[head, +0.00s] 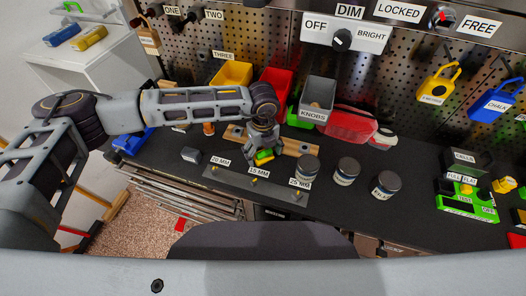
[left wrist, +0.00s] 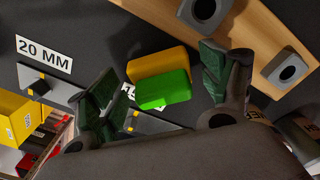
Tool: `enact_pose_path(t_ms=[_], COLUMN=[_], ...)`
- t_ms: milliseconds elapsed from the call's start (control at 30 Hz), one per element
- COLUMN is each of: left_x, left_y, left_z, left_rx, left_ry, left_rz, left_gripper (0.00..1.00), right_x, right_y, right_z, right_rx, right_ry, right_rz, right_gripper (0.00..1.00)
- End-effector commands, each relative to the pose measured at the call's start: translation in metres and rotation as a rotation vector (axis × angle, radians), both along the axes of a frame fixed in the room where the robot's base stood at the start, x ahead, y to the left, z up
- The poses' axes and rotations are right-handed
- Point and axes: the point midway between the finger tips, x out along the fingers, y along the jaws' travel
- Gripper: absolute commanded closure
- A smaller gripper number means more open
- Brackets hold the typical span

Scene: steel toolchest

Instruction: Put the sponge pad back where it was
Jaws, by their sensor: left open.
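The sponge pad (head: 264,156) is a small block with a yellow layer and a green layer. In the head view it is below my left gripper (head: 261,148), at the middle of the dark bench. In the left wrist view the sponge pad (left wrist: 160,78) shows between the two spread fingers of my left gripper (left wrist: 158,82), with a gap on both sides. The left gripper is open and holds nothing. Whether the pad rests fully flat on the bench is hard to tell. My right gripper is in neither view.
A wooden rack with holes (left wrist: 245,35) lies close behind the pad. A grey strip (head: 230,181) with size labels lies in front. Grey-lidded jars (head: 346,171) stand to the right. Yellow, red and grey bins (head: 318,98) stand at the back.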

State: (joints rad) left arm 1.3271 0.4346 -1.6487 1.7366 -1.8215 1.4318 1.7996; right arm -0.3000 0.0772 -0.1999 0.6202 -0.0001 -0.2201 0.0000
Motion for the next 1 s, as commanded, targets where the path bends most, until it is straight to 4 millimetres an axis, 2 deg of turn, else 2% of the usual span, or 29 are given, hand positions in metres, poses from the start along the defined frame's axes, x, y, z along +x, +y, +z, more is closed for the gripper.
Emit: enact_pose_path(t_ms=[567,767,1000], left_x=[0.0,0.001,0.001], left_y=[0.0,0.0,-0.001], left_z=[0.015,0.037,0.071], left_rx=[0.0,-0.001,-0.002], left_ry=[0.0,-0.003,-0.002], left_rz=[0.0,0.0,-0.001], left_gripper=[0.2,0.2,0.2], right_x=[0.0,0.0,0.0], right_y=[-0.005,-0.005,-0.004], right_z=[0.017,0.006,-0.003], right_rx=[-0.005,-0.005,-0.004], right_ry=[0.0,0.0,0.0], right_rz=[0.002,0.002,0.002], right_gripper=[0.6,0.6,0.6])
